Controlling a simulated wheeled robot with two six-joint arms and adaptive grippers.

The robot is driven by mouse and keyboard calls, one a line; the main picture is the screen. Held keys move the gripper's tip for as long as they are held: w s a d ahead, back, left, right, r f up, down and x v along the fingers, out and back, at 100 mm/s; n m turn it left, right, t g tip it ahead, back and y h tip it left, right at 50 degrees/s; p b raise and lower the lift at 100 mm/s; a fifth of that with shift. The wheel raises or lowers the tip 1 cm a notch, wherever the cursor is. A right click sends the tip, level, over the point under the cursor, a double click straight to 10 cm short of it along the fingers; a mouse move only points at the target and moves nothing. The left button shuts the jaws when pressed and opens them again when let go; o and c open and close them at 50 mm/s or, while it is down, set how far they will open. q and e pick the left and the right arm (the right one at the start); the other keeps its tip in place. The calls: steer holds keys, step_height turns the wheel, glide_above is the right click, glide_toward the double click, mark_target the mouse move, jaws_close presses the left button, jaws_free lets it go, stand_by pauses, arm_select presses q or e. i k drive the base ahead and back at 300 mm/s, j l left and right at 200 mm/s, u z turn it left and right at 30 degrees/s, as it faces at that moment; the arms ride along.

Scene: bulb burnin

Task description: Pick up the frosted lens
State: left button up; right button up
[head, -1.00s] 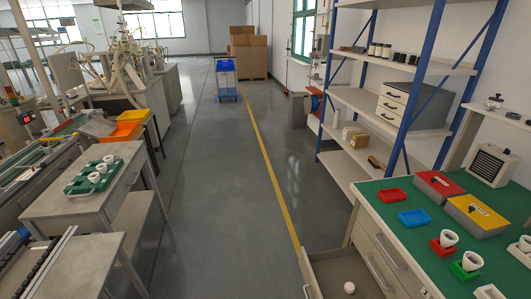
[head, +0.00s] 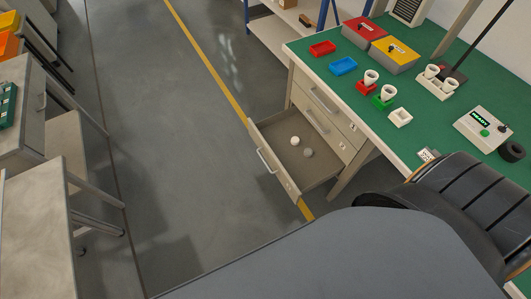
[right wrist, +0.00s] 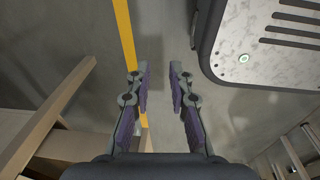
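Two small round pieces lie in the open drawer (head: 270,163) of the green-topped bench in the head view. One is a white, lens-like piece (head: 295,141); the other is a duller grey piece (head: 308,153) just right of and nearer than it. I cannot tell for sure which is the frosted lens. My right gripper (right wrist: 158,75) is open and empty in the right wrist view, above grey floor, with no lens between its fingers. It does not show in the head view, where my dark arm fills the lower right. My left gripper is in neither view.
The green bench top (head: 430,125) bears red and blue trays, red (head: 365,28) and yellow (head: 395,57) boxes, white cups in holders and a small control box (head: 484,128). A beige edge (right wrist: 45,120) lies left of my right gripper. Floor left of the drawer is clear.

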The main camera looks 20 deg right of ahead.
mark_target(294, 140)
steer(key=z, duration=1.25)
